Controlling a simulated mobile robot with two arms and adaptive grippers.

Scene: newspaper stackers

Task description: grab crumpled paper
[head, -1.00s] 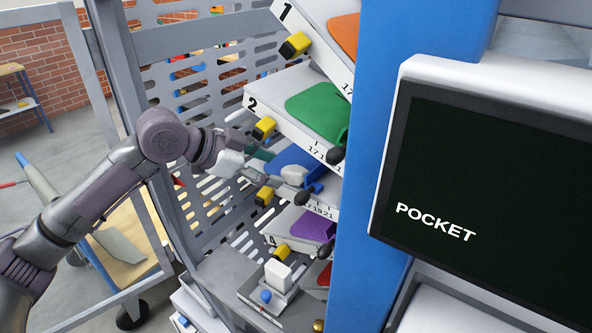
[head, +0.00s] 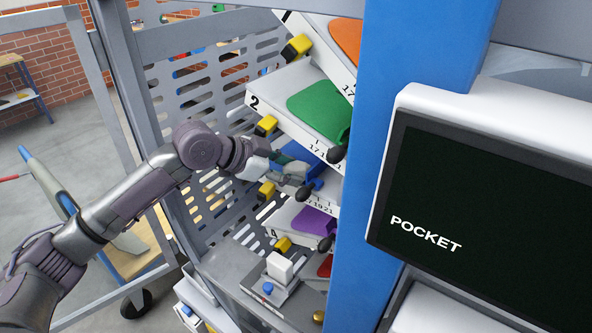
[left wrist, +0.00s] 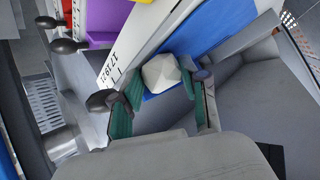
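The crumpled paper (left wrist: 162,73) is a pale, faceted lump on the blue pocket shelf (left wrist: 205,32). In the left wrist view it sits between the tips of my left gripper (left wrist: 160,88). The two green-padded fingers are spread on either side of it, and a gap shows beside the paper. I cannot tell whether either finger touches it. In the head view my left gripper (head: 294,177) reaches over the blue shelf (head: 296,153), and its fingers largely hide the paper. My right gripper is in neither view.
Tilted shelves with green (head: 318,108), orange (head: 346,40) and purple (head: 315,221) pads lie above and below. Yellow blocks and black knobs stick out at their edges. A blue post (head: 400,150) and a POCKET screen (head: 480,200) stand to the right; a slotted grey panel is behind.

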